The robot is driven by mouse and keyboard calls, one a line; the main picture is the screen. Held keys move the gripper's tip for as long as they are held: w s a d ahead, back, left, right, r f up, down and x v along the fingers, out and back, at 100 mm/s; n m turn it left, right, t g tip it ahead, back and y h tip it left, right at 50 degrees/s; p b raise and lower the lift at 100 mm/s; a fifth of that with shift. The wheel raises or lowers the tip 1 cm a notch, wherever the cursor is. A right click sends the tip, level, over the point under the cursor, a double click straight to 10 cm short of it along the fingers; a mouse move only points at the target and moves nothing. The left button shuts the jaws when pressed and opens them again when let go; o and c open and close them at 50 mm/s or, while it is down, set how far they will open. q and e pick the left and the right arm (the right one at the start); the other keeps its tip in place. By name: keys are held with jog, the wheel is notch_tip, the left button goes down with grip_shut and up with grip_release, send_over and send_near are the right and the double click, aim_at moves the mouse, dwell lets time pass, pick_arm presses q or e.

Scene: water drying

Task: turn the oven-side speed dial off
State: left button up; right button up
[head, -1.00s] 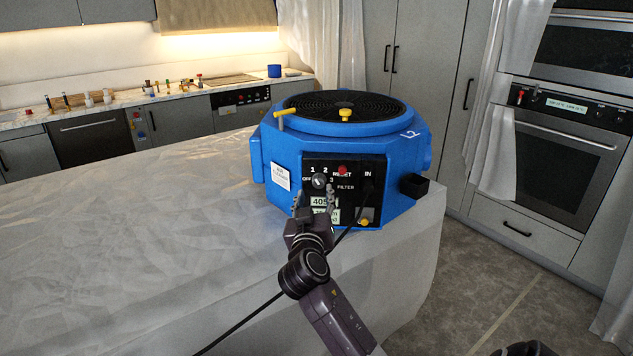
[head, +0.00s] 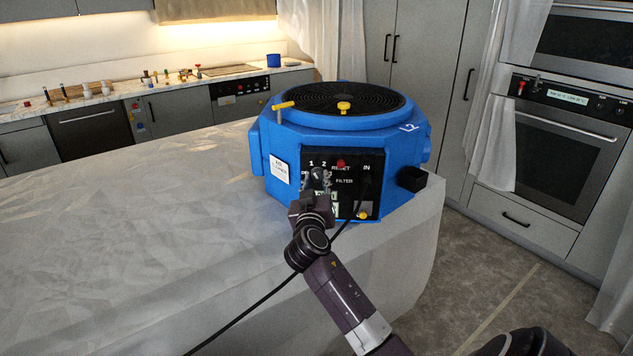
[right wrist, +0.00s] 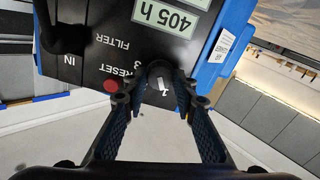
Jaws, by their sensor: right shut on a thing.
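The blue octagonal drying machine (head: 285,140) stands on the covered table, its black control panel (head: 365,160) facing me. The dark round speed dial (head: 317,174) is at the panel's left, among the labels 1, 2, 3 and a partly hidden OFF. It shows upside down in the right wrist view (right wrist: 158,76), with a pale mark on its face. I cannot tell which label the mark points to. My right gripper (head: 316,183) has one finger on each side of the dial and is shut on it; its fingers also show in the wrist view (right wrist: 154,95). My left gripper is not in view.
A red reset button (head: 341,163) sits just right of the dial. A black cable (head: 275,297) runs from the panel across the sheet-covered table (head: 130,220). A wall oven (head: 560,145) with its own knobs stands at the right. The table's left side is clear.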

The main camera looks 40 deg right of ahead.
jog(key=shift+c, duration=1.1)
jog(key=shift+n, duration=0.3)
jog(key=n+p, duration=0.1)
jog(key=n, duration=0.3)
jog(key=n+p, duration=0.1)
jog(key=n, duration=0.3)
jog(key=shift+n+p, duration=0.3)
jog(key=shift+p, duration=0.05)
jog(key=shift+a+f+n+p, duration=0.1)
jog(key=shift+n+p, duration=0.35)
jog(key=shift+n, duration=0.85)
jog(key=shift+f, duration=0.1)
